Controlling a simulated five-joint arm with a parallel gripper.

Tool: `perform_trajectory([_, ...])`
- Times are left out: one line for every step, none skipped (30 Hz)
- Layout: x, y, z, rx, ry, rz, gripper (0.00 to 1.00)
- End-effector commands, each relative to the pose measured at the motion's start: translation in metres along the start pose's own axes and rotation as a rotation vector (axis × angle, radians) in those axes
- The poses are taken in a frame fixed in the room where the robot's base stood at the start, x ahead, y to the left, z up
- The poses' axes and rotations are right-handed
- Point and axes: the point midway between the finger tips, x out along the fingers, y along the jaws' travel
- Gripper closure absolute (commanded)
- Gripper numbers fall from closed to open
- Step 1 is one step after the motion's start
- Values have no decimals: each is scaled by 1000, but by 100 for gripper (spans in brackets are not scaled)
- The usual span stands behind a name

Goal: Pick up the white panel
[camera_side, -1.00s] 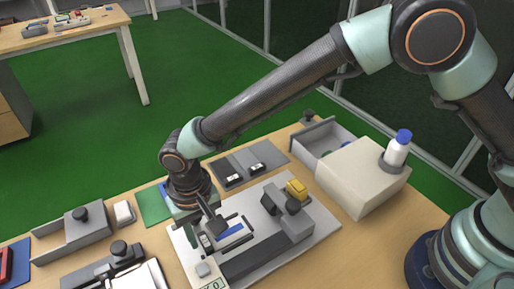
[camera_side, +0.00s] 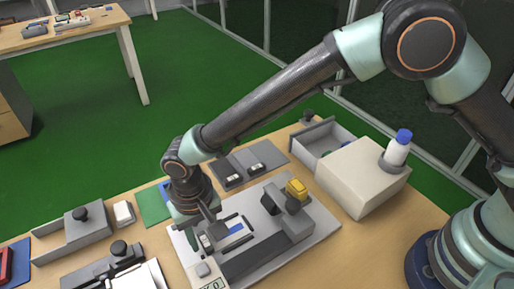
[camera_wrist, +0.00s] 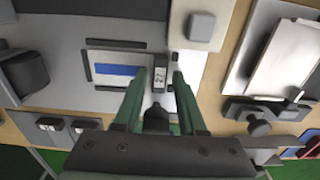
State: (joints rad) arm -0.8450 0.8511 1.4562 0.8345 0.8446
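A flat white panel (camera_wrist: 288,58) lies on a grey fixture at the right of the wrist view. What looks like the same panel (camera_side: 137,275) is cut off at the bottom left of the side view. My gripper (camera_wrist: 160,88) has its two green fingers apart, pointing down at the grey test plate. It is beside the white panel, not touching it. A small grey-and-dark block (camera_wrist: 160,74) shows between the fingers in the wrist view; I cannot tell whether they touch it. A blue strip (camera_wrist: 115,70) lies in a dark-edged frame beside the fingers.
A yellow block (camera_side: 297,188) and dark clamp stand on the test plate. A beige box (camera_side: 362,175) holds a white bottle with a blue cap (camera_side: 397,148). A grey tray (camera_side: 74,228) with a black knob stands at left.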

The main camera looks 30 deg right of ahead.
Motion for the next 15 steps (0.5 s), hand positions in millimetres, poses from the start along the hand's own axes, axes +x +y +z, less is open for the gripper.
perform_trajectory([0,0,0,0,0,0,60])
perform_trajectory([0,0,0,0,0,0,60])
perform_trajectory([0,0,0,0,0,0,60])
perform_trajectory([0,0,0,0,0,0,60])
perform_trajectory([0,0,0,0,0,0,60])
perform_trajectory([0,0,0,0,0,0,75])
perform_trajectory([0,0,0,0,0,0,87])
perform_trajectory([0,0,0,0,0,0,98])
perform_trajectory([0,0,0,0,0,0,100])
perform_trajectory([0,0,0,0,0,0,100])
perform_trajectory([0,0,0,0,0,0,100])
perform_trajectory([0,0,0,0,0,0,100])
perform_trajectory([0,0,0,0,0,0,100])
perform_trajectory([-1,0,0,0,0,-1,100])
perform_trajectory([-2,0,0,0,1,-1,100])
